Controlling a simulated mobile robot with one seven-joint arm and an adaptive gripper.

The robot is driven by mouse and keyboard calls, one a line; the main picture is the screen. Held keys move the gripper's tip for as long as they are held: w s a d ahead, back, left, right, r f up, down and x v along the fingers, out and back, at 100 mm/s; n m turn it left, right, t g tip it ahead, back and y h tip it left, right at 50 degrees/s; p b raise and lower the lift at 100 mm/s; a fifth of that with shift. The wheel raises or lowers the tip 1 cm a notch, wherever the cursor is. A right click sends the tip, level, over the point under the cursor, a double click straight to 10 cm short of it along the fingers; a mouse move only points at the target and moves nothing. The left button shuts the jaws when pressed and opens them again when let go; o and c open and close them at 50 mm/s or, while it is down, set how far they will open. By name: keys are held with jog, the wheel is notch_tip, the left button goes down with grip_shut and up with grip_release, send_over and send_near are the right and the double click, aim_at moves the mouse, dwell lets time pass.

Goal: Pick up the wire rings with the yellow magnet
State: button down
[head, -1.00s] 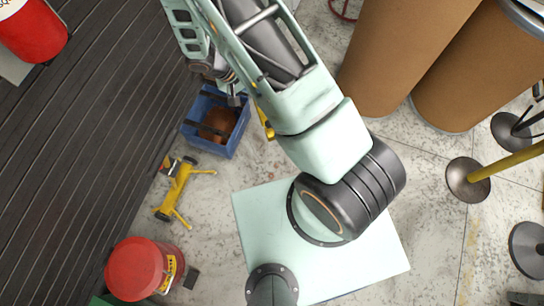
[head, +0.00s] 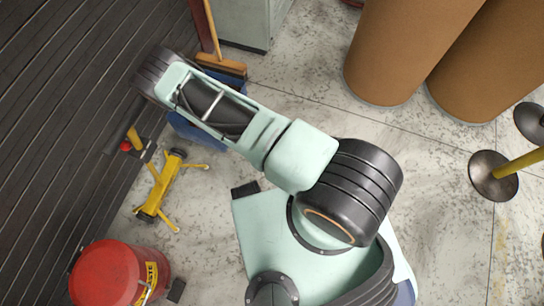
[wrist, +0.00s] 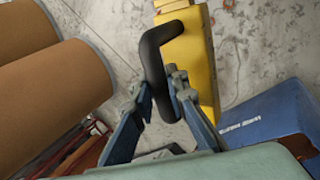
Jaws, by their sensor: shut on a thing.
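The yellow magnet (wrist: 203,60) is in the wrist view, a long yellow bar with a bent black handle (wrist: 150,52). My gripper (wrist: 160,90) is shut on this handle. The magnet's far end runs out of the top of the picture, and I see no rings on the part in view. A blue crate (wrist: 270,122) stands to the right of the magnet. In the head view my arm covers most of the blue crate (head: 192,129), so the wire rings are hidden. My gripper and the magnet are also hidden there.
A yellow stand (head: 165,190) and a red drum (head: 105,275) are on the left. Large brown drums (head: 400,50) stand at the upper right. A broom (head: 220,65) leans near a grey cabinet (head: 243,20).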

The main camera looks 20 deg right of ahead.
notch_tip(320, 180, down, 22)
jog(key=s+d+n+b, duration=0.1)
jog(key=s+b, duration=0.1)
jog(key=b, duration=1)
jog(key=shift+d+r, duration=0.15)
jog(key=shift+d, duration=0.15)
jog(key=shift+f+b, duration=0.5)
jog(key=shift+f, duration=0.05)
dwell(0.5)
notch_tip(320, 180, up, 9)
jog(key=p, duration=0.8)
dwell(0.5)
jog(key=shift+r, duration=0.15)
